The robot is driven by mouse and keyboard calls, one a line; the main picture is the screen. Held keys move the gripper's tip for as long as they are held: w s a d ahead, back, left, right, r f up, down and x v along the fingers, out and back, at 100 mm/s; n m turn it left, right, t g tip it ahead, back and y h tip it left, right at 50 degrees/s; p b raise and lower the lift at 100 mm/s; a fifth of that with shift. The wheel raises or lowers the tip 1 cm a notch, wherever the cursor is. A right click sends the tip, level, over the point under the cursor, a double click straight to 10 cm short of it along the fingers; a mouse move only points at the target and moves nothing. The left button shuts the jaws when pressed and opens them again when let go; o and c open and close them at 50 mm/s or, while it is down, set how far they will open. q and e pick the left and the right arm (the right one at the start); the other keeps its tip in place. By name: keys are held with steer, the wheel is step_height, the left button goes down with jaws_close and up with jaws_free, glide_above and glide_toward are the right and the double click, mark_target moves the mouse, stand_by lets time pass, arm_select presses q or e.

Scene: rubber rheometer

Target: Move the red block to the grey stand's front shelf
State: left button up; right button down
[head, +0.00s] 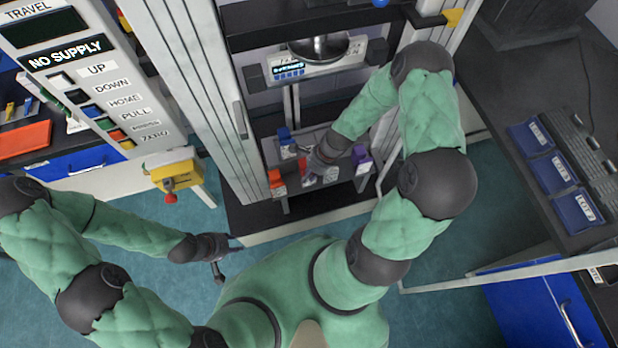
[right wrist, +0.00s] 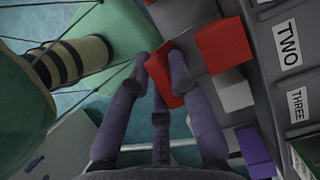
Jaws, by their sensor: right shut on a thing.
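The grey stand (head: 325,190) is on the black base of the tall frame, with blocks along it. My right gripper (head: 308,168) reaches over the stand; its fingers are shut on a red block (right wrist: 163,76), which also shows beside the fingers in the head view (head: 302,166). The fingers cover part of this block, and I cannot tell whether it touches the stand. A second red block (right wrist: 222,45) is close beside it, at the stand's left end in the head view (head: 275,178). My left gripper (head: 228,259) is open and empty, low over the floor.
A white block (right wrist: 234,92) and a purple block (right wrist: 255,150) stand along the labelled edge. A blue block (head: 285,134) is at the stand's back left. A scale (head: 315,65) with a bowl is above. A yellow box with a red knob (head: 176,172) juts out left.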

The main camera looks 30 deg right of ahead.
arm_select(q)
steer(key=shift+f, duration=0.6)
arm_select(e)
steer(key=shift+f, duration=1.05)
steer(key=shift+f+b, duration=0.15)
steer(key=shift+b, duration=0.2)
steer(key=c, duration=1.1)
jaws_free()
steer(key=shift+c, duration=0.2)
arm_select(q)
steer(key=shift+f, duration=0.1)
arm_select(e)
steer(key=shift+r, duration=0.35)
arm_select(q)
steer(key=shift+r+p, duration=2.5)
arm_select(e)
steer(key=v, duration=1.1)
steer(key=shift+r, duration=0.3)
